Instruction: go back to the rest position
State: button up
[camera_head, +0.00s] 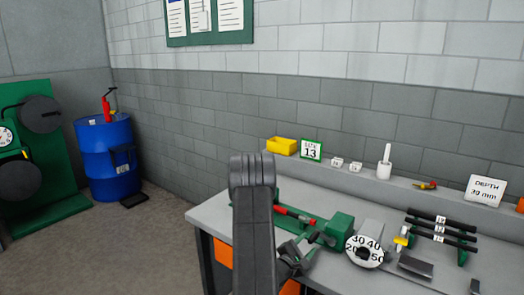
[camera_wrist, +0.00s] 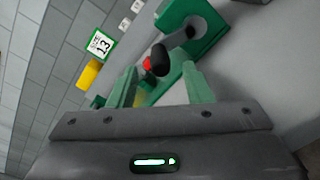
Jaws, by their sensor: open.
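My gripper shows in the wrist view (camera_wrist: 160,80), with two pale green fingers spread apart and nothing held between them. Beyond the fingertips are the black knob (camera_wrist: 158,59) and red part of a lever on the green crimper (camera_wrist: 212,22). I cannot tell whether a finger touches the lever. In the head view the green crimper (camera_head: 341,224) stands on the grey bench, with its red handle (camera_head: 295,213) partly behind my arm.
The grey bench (camera_head: 213,217) carries a numbered dial (camera_head: 364,252) and several black rods (camera_head: 440,228). A ledge behind holds a yellow bin (camera_head: 281,145), a "13" sign (camera_head: 311,149), a white holder (camera_head: 384,168) and a depth card (camera_head: 486,190). A blue drum (camera_head: 105,160) stands left on open floor.

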aim_at(309, 242)
jog(key=shift+x, duration=1.65)
jog(key=shift+s+a, duration=0.1)
jog(key=shift+s, duration=0.05)
